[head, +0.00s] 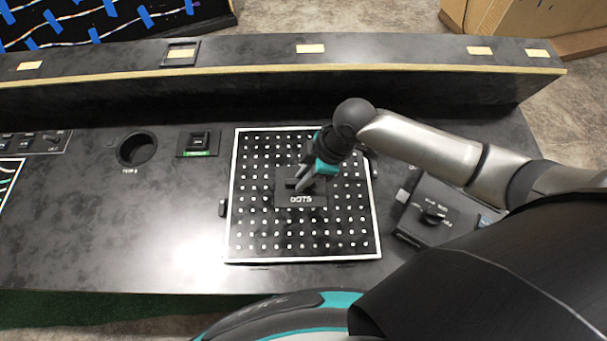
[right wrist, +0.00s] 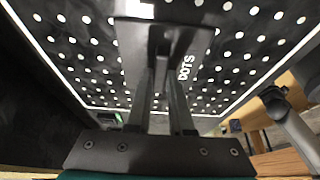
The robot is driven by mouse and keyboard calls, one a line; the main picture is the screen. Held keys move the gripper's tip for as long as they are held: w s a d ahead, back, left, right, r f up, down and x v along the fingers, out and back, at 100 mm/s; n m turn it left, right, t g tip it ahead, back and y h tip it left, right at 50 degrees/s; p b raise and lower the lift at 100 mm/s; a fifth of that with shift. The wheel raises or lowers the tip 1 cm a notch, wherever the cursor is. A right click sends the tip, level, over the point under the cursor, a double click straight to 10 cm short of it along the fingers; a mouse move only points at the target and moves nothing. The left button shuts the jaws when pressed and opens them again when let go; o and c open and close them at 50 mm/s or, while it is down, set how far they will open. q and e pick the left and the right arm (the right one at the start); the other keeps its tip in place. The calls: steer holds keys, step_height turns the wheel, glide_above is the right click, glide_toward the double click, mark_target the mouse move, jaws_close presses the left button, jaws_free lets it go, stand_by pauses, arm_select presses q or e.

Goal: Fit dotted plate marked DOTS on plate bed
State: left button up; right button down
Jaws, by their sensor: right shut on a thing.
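The dotted plate (head: 258,226) is a black square with rows of white dots, a white edge and the word DOTS beside its central handle. It also shows in the right wrist view (right wrist: 85,45), filling the upper part. It covers the middle of the console, and the plate bed is hidden beneath it; I cannot tell whether it is fully seated. My right gripper (head: 302,184) is shut on the plate's handle; in the right wrist view its fingers (right wrist: 160,85) close around the handle. My left gripper is not in view.
The black console (head: 160,225) has a round hole (head: 137,149) and a small switch block (head: 199,142) left of the plate. A box with a knob (head: 433,214) stands at right, under my right arm. A raised ledge (head: 250,50) with blank labels runs along the back.

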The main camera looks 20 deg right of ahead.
steer(key=shift+f+b, duration=0.45)
steer(key=shift+f, duration=0.5)
stand_by(0.9)
steer(key=c, duration=0.7)
jaws_free()
steer(key=shift+s+f, duration=0.1)
steer(key=p+v, duration=0.3)
steer(key=v, duration=1.2)
steer(key=shift+d+p, duration=0.1)
steer(key=shift+p, duration=0.2)
